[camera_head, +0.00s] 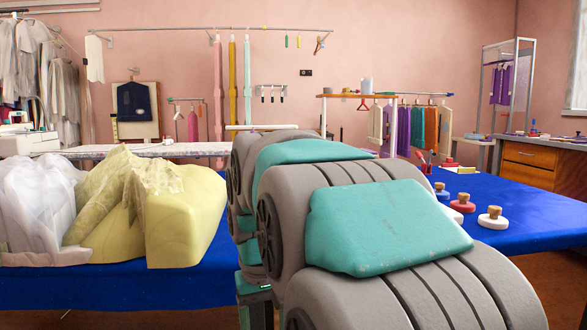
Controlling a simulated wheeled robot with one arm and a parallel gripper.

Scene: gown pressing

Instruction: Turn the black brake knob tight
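I cannot make out a black brake knob in this view. My own grey and teal arm fills the middle and lower right of the picture and hides much of what lies behind it. My gripper is not in view, so I cannot tell whether it is open or shut or what it is near.
A table with a blue cloth (530,205) spans the view behind my arm. White fabric (30,200) and a yellow draped block (185,220) lie on its left. Several round weights with wooden knobs, one white (493,222), stand on its right. A wooden drawer cabinet (528,156) is beyond.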

